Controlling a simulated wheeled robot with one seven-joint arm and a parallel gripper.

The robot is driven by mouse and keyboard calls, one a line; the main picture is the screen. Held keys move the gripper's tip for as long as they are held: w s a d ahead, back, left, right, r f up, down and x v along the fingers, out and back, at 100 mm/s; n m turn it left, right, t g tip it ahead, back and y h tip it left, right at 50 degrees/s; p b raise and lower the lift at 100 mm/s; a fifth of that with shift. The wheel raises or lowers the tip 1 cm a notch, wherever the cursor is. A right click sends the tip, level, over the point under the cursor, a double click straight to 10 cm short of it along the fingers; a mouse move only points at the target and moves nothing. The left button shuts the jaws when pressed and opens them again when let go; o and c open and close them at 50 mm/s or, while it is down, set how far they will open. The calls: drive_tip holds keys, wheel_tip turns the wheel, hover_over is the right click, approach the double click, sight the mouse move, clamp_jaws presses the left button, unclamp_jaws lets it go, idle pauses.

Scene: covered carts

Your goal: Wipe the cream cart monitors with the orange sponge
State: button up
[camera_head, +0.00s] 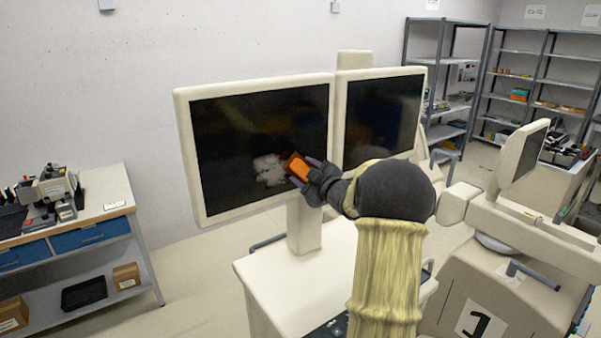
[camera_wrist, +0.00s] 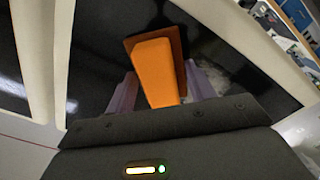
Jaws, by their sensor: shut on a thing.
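My gripper (camera_head: 308,178) is shut on the orange sponge (camera_head: 299,167) in front of the left cream monitor (camera_head: 258,140). The sponge is at the lower right part of its dark screen, and it looks close to or touching the glass; I cannot tell which. A whitish patch (camera_head: 269,169) shows on the screen just left of the sponge. The right cream monitor (camera_head: 383,118) stands beside it, its lower part partly hidden by my arm. In the wrist view the sponge (camera_wrist: 155,72) sits between the two fingers against the dark screen.
The cream cart (camera_head: 290,275) stands below the monitors. Another cream cart with a monitor (camera_head: 523,150) is at the right. A workbench (camera_head: 103,190) with a device (camera_head: 50,195) is at the left. Grey shelves (camera_head: 545,75) stand at the back right. Floor is clear between bench and cart.

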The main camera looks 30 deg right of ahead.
sight(294, 170)
drive_tip(key=shift+w+r+p, duration=0.15)
drive_tip(key=shift+r+p, duration=0.35)
drive_tip(key=shift+r, duration=0.35)
drive_tip(key=shift+a+f, duration=0.1)
drive_tip(key=shift+a, duration=0.05)
drive_tip(key=shift+a+f+b, duration=0.1)
drive_tip(key=shift+a+b, duration=0.15)
drive_tip(key=shift+b, duration=0.2)
drive_tip(key=shift+a+b, duration=0.85)
drive_tip(key=shift+a, duration=0.55)
